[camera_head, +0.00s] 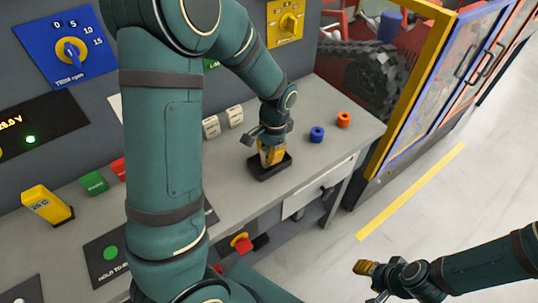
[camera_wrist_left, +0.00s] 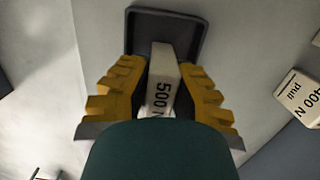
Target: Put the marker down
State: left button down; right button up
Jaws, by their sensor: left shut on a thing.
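My left gripper (camera_head: 271,155) is over the small black tray (camera_head: 262,177) on the grey bench. In the left wrist view its yellow fingers (camera_wrist_left: 160,100) are shut on a cream block marker (camera_wrist_left: 163,72) lettered "500 N". The marker's far end overlaps the inside of the tray (camera_wrist_left: 186,38); I cannot tell whether it touches the tray floor. In the head view the fingers hide most of the marker. My right gripper (camera_head: 368,282) is low at the bottom right, away from the bench, with its fingers apart and nothing seen between them.
Two cream blocks (camera_head: 211,127) stand behind the tray; one lettered "400 N pull" (camera_wrist_left: 301,97) shows in the wrist view.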

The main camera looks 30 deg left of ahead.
pick_arm(q)
jog(key=shift+f, duration=0.3)
jog(key=shift+f, duration=0.15)
jog(key=c, duration=1)
grip_release()
jog(key=shift+r, duration=0.2)
jog(key=r+p, duration=0.1)
jog(key=r, duration=0.3)
jog(key=r+p, duration=0.1)
jog(key=r, duration=0.3)
jog(key=w+r+p, duration=0.1)
jog(key=r, duration=0.3)
jog(key=shift+w+d, duration=0.1)
jog(key=shift+d, duration=0.2)
